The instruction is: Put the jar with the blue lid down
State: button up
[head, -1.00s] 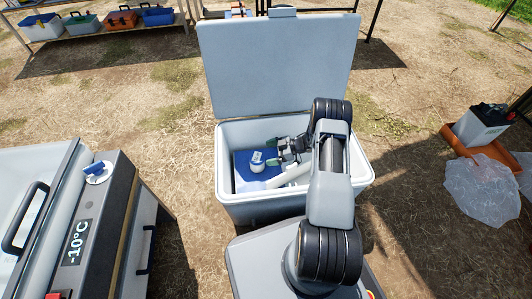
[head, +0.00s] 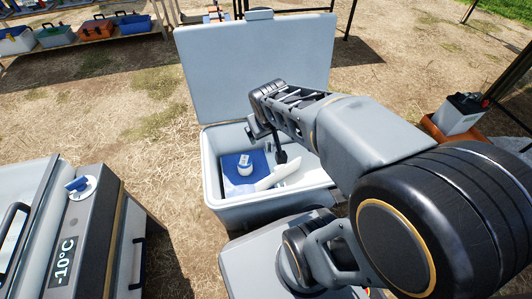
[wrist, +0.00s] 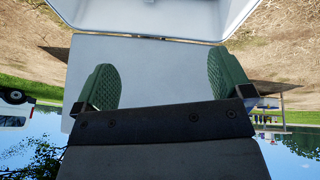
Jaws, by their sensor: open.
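The jar (head: 244,166), small and pale, stands upright on a blue slab inside the open grey cooler (head: 214,196). Its lid looks bluish, but it is too small to tell for sure. My gripper (wrist: 165,78) shows in the wrist view with its two green pads wide apart and nothing between them. In the head view my arm hangs over the right part of the cooler, and its end is apart from the jar, up and to the right. The jar is not in the wrist view.
The cooler's raised lid (head: 260,70) stands behind it. A pale rounded object (head: 272,178) lies beside the jar. A freezer box reading -10°C (head: 66,262) is at the left. A shelf with several toolboxes (head: 97,29) stands at the back left.

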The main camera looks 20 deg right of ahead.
jog(key=s+a+g+y, duration=0.1)
jog(key=s+a, duration=0.3)
jog(key=s, duration=0.3)
jog(key=shift+s+g+y, duration=0.25)
jog(key=shift+g+y, duration=0.15)
